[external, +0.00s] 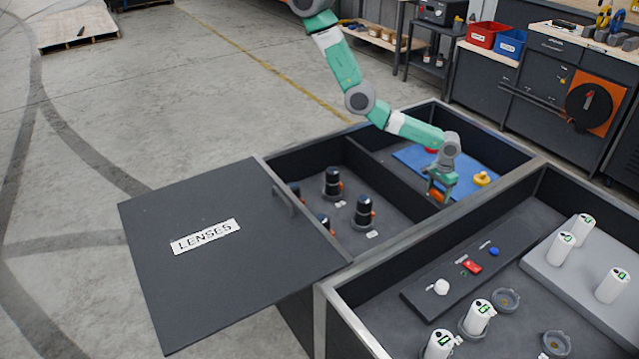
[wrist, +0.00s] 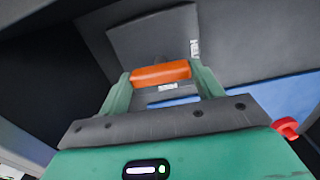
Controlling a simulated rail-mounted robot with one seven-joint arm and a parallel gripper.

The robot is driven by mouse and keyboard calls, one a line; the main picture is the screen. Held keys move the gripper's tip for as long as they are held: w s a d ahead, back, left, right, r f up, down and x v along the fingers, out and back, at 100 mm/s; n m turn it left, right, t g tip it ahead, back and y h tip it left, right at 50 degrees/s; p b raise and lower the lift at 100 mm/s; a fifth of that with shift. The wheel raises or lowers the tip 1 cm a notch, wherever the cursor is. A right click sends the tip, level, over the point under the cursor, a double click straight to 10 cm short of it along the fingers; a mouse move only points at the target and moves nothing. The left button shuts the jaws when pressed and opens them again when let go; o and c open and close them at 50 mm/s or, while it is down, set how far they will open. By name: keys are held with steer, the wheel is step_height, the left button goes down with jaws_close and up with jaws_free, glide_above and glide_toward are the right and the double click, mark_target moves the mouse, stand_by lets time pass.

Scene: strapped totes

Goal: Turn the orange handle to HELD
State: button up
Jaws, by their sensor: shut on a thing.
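The orange handle (wrist: 160,73) spans between my two green fingers in the wrist view, and my gripper (wrist: 161,82) is shut on it. In the external view my gripper (external: 438,190) reaches down into the right compartment of the far tote (external: 400,245). A little of the orange handle (external: 436,196) shows below it there. A dark panel (wrist: 155,35) lies behind the handle in the wrist view, with small white labels (wrist: 194,49) too small to read. I cannot tell which position the handle points to.
A blue mat (external: 412,157) with a yellow piece (external: 482,179) and a red piece (external: 431,150) lies by my gripper. Several dark lenses (external: 363,210) stand in the left compartment. A lid (external: 180,290) marked LENSES extends left. A near tote (external: 345,315) holds white cylinders (external: 478,317).

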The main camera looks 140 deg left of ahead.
mark_target(438, 193)
steer(key=shift+n, duration=0.3)
stand_by(0.4)
steer(key=o, duration=1)
step_height(438, 193, up, 8)
steer(key=p, duration=0.4)
